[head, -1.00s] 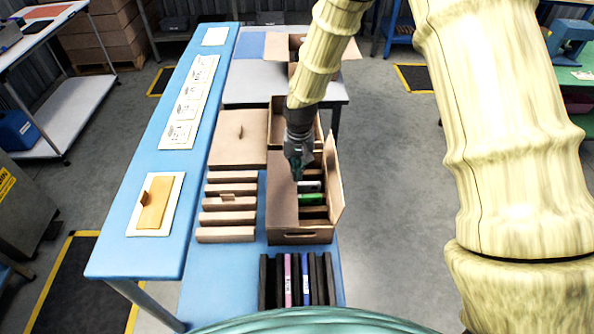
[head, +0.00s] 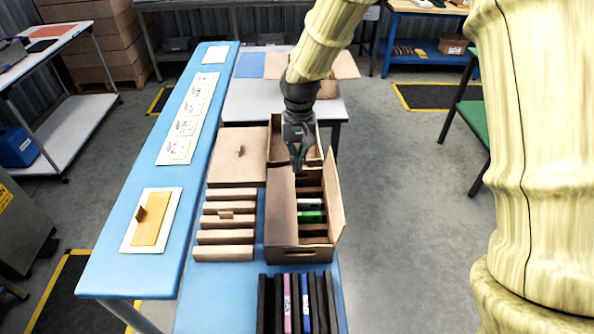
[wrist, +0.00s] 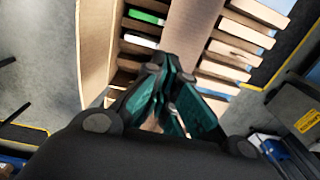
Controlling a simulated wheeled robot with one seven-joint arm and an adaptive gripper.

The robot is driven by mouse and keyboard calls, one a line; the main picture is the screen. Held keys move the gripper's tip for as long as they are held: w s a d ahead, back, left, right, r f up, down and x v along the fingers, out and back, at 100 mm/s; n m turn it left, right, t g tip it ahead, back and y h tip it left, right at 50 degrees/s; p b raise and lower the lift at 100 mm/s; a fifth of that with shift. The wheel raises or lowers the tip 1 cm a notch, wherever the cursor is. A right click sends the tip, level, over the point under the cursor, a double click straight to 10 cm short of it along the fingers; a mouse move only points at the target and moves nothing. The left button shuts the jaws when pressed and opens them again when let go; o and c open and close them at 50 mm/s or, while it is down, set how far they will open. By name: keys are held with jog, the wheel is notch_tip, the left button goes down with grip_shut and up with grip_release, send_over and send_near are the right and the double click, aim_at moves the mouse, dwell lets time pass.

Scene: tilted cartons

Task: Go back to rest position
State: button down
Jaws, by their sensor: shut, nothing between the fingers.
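My gripper (head: 298,156) has dark teal fingers. In the head view it is above the far end of an open carton (head: 288,254), with its fingers pointing down. The fingers are shut and empty; they also show in the wrist view (wrist: 165,88). The carton holds a green item (head: 311,216) and a white item (head: 309,203) among brown dividers, with its side flaps standing open. In the wrist view the green item (wrist: 147,17) and the white item (wrist: 140,40) lie beyond the fingertips, apart from them.
A rack (head: 262,304) with dark, pink and blue slabs stands at the near end of the blue table (head: 190,240). Brown bars (head: 225,253) lie left of the carton. Another open box (head: 276,140) stands behind it.

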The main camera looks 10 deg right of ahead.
jog(key=shift+r, duration=0.65)
